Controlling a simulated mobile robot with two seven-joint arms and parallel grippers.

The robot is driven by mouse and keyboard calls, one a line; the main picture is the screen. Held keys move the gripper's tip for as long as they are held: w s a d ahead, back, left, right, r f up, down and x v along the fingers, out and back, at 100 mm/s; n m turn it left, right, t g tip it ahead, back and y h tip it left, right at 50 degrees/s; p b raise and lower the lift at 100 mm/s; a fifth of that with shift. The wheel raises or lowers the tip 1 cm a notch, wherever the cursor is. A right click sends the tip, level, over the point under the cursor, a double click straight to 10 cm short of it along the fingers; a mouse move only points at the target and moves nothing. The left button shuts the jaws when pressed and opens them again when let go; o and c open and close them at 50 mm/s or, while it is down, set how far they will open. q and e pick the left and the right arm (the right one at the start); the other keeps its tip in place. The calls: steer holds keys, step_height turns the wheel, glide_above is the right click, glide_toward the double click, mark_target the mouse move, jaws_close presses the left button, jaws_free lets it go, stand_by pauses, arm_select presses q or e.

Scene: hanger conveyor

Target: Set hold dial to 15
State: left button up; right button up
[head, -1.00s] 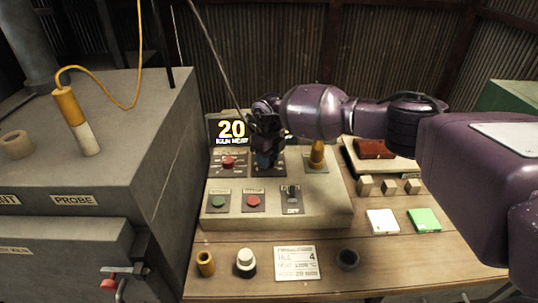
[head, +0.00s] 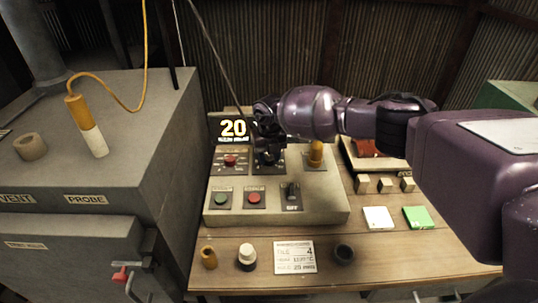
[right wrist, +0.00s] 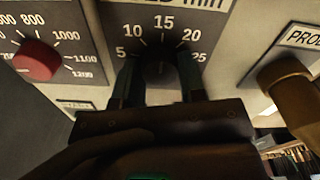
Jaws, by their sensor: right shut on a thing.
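The hold dial (right wrist: 160,66) is a dark knob on a black plate marked 5, 10, 15, 20 and 25. My right gripper (right wrist: 158,82) is shut on this dial, with one finger on each side of it. In the head view my right gripper (head: 268,150) covers most of the dial, and the arm comes in from the right. I cannot make out the dial's pointer. My left gripper is not in view.
A red temperature knob (right wrist: 37,62) sits left of the dial and an orange-brown handle (right wrist: 290,85) right of it. Green button (head: 221,200), red button (head: 254,198) and black switch (head: 291,192) line the panel's front. The grey furnace (head: 120,130) stands left.

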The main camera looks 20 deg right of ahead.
mark_target(269, 157)
stand_by(0.3)
steer(key=o, duration=0.9)
steer(key=shift+r, duration=0.15)
step_height(269, 157, up, 9)
steer(key=shift+r, duration=0.75)
